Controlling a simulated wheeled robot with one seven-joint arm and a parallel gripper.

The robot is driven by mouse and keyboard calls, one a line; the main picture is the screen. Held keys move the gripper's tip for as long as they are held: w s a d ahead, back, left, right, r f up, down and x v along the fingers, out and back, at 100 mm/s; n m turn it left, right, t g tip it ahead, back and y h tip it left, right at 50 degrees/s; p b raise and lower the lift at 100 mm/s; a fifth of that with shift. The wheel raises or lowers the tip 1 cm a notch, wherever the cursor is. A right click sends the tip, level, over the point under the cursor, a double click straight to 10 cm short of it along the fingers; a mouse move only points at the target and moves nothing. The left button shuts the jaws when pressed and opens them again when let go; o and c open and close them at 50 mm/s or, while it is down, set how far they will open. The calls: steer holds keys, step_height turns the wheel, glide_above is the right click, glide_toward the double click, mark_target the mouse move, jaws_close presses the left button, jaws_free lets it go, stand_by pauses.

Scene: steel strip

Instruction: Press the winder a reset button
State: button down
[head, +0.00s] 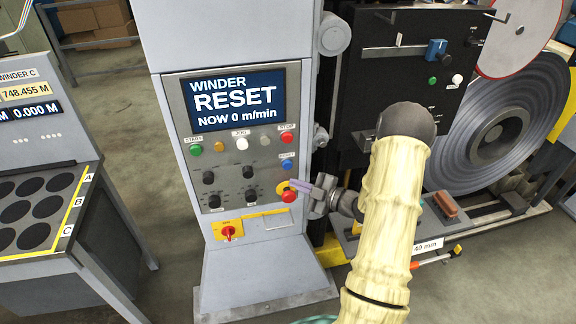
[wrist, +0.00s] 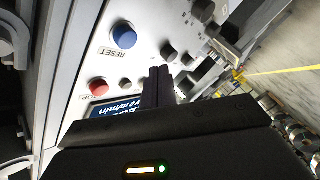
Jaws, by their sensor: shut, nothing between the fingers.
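The blue reset button (head: 286,165) is on the right side of the grey winder panel (head: 204,168), below a red stop button (head: 287,138). In the wrist view the blue button (wrist: 123,34) shows whole, with the word RESET beside it. My gripper (head: 295,185) is shut and empty. In the head view its purple fingers show just below the blue button, in front of the panel. In the wrist view the fingertips (wrist: 159,70) are to the right of and below the blue button, apart from it in the picture. I cannot tell their gap to the panel.
A red mushroom button (head: 288,195) on yellow is close below my fingers. The screen (head: 236,99) reads WINDER RESET, NOW 0 m/min. Black knobs (head: 209,178) are to the left. A red switch (head: 229,232) is lower. A large steel coil (head: 500,140) stands at right.

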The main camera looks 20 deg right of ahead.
mark_target(284, 168)
steer(key=shift+w+d, duration=0.15)
steer(key=shift+w, duration=0.9)
steer(key=shift+w+d, duration=0.15)
steer(key=shift+w, duration=0.85)
steer(key=shift+w+b, duration=0.15)
steer(key=shift+b, duration=0.25)
steer(key=shift+w, duration=0.25)
steer(key=shift+w+d+b, duration=0.15)
steer(key=shift+w+b, duration=0.2)
steer(key=shift+w, duration=0.25)
stand_by(1.1)
steer(key=shift+s, duration=1)
steer(key=shift+s, duration=0.1)
